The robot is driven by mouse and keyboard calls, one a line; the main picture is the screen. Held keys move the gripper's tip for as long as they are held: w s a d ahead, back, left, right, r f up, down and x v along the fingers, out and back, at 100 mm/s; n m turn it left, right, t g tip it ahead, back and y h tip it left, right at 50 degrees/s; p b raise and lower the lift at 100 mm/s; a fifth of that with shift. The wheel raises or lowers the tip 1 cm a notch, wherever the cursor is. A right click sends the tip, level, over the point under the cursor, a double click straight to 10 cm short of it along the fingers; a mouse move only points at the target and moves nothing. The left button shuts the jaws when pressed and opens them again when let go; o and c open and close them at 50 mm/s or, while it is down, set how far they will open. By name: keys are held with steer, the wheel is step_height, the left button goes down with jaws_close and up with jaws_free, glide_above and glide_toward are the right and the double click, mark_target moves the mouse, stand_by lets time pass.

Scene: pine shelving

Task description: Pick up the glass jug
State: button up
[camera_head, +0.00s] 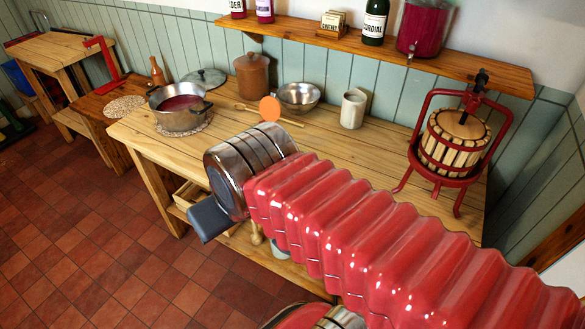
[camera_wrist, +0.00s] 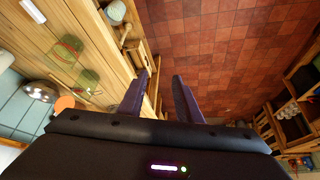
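In the wrist view, a green see-through vessel (camera_wrist: 66,50) is on the pine worktop at the left. It looks like the glass jug, but its handle and exact shape are unclear. A second green patch (camera_wrist: 88,80) shows beside it; I cannot tell if it is part of the same thing. In the head view I see no glass jug; my red arm covers much of the worktop. My gripper (camera_wrist: 161,78) is open and empty, its two dark fingers apart over the worktop's front edge and floor, away from the green vessel. In the head view one dark finger (camera_head: 208,217) shows.
The worktop (camera_head: 225,125) holds a steel pot (camera_head: 181,117), brown crock (camera_head: 252,76), steel bowl (camera_head: 299,97), orange-headed utensil (camera_head: 269,108), cream mug (camera_head: 352,108) and red-framed press (camera_head: 455,145). A bottle shelf (camera_head: 400,55) hangs above. The tiled floor in front is clear.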

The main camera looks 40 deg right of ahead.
steer(key=shift+w, duration=0.3)
